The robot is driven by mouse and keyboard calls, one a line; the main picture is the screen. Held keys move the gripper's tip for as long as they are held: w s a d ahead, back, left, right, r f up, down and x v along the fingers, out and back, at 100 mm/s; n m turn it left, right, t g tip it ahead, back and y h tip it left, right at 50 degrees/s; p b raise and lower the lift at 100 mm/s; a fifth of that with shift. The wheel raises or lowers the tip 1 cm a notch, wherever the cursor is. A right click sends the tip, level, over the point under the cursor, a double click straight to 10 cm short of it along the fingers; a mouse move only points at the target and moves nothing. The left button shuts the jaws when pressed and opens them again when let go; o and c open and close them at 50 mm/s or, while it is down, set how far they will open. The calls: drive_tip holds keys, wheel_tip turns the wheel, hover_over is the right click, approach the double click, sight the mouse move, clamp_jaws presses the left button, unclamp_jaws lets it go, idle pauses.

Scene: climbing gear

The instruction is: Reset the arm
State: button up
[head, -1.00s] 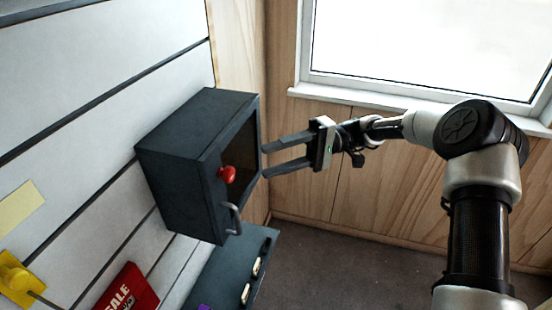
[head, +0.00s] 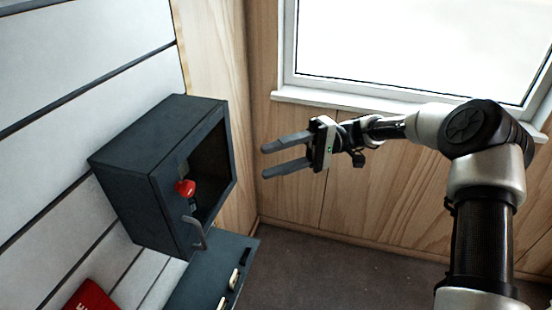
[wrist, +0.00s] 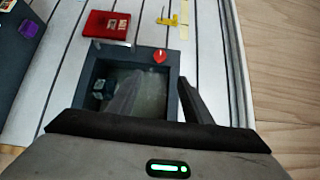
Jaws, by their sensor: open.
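My gripper (head: 266,161) is open and empty. In the head view its two dark fingers point left toward a dark box (head: 125,170) on the white slatted wall, with a clear gap between. The box's open side (head: 213,160) faces the gripper. A red knob (head: 186,188) and a grey handle (head: 195,233) show at its near side. In the wrist view the two fingers reach up over the box opening (wrist: 148,90), the red knob (wrist: 160,56) beyond them. A small dark item (wrist: 102,90) inside is unclear.
A dark shelf (head: 205,285) with small pale items sits below the box. A red box (head: 92,296) lies at lower left and also shows in the wrist view (wrist: 106,25), near a yellow piece (wrist: 168,20). Wood panelling and a window (head: 410,45) stand behind my arm. The floor (head: 330,270) looks clear.

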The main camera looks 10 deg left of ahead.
drive_tip(key=s+d+r+m+t+h, duration=0.3)
drive_tip(key=s+d+t+h, duration=0.3)
drive_tip(key=s+d+t, duration=0.3)
drive_tip(key=s+d+r+m+t+h, duration=0.4)
drive_tip(key=s+d+t+h, duration=0.3)
drive_tip(key=d, duration=1.1)
drive_tip(key=shift+s+m+t+h+p, duration=0.35)
drive_tip(key=shift+s+m+t, duration=0.25)
drive_tip(key=shift+s+t, duration=0.35)
drive_tip(key=shift+r, duration=0.1)
